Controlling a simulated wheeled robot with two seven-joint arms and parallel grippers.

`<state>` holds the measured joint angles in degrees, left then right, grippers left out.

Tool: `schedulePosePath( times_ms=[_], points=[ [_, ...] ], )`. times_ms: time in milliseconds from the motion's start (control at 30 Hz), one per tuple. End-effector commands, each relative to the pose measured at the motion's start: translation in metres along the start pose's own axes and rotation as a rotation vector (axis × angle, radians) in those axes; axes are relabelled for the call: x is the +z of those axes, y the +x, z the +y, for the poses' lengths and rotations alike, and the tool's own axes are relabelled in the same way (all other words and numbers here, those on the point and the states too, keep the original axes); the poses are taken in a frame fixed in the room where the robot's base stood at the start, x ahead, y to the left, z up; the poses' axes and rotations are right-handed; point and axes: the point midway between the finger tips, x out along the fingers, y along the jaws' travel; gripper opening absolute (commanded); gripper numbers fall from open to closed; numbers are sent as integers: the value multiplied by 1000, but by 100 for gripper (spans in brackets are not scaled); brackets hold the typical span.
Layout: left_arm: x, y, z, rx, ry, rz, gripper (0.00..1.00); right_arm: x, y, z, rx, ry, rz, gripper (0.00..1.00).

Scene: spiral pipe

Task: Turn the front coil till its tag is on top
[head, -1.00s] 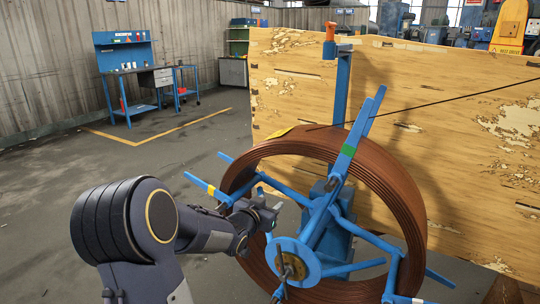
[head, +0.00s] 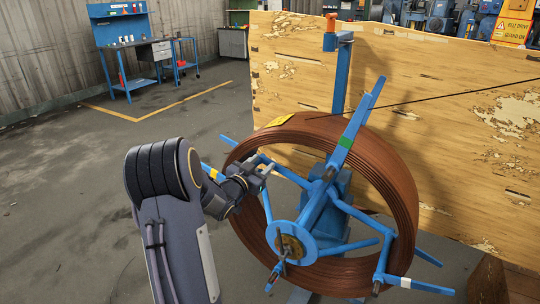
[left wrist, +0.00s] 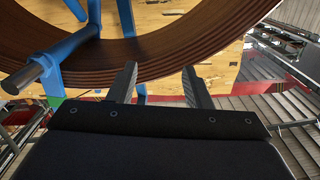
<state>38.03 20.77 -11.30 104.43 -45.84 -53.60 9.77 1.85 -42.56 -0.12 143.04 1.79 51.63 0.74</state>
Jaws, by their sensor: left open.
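The front coil is a ring of brown pipe (head: 395,185) on a blue spoked reel (head: 312,215), standing upright and seen at an angle. A yellow tag (head: 280,120) sits on its rim at the upper left. My left gripper (head: 266,178) is in front of the coil's left side, near the blue spokes; contact is unclear. In the left wrist view its two fingers (left wrist: 159,68) are apart with nothing between them. The brown coil passes just beyond the fingertips there. My right gripper is out of view.
Blue reel arms stick out past the coil, with green (head: 345,142), yellow and white bands. A blue post with an orange top (head: 330,22) stands behind. A large wooden panel (head: 460,150) closes off the back. Open floor (head: 60,200) lies left.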

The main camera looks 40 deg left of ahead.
Motion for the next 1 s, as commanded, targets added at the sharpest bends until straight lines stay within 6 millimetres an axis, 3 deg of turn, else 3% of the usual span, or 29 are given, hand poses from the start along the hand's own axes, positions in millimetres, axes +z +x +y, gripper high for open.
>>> schedulePosePath(
  times_ms=[300, 500, 933, 1000],
  points=[
    [-1, 39, 1, 1, 0, 0, 45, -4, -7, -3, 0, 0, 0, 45],
    [-1, 54, 1, 1, 1, -1, 45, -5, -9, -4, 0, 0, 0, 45],
    [0, 60, 1, 1, 0, -1, 45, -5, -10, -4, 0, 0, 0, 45],
    [0, 60, 1, 0, 0, -1, 38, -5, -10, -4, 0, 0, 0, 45]
  ],
)
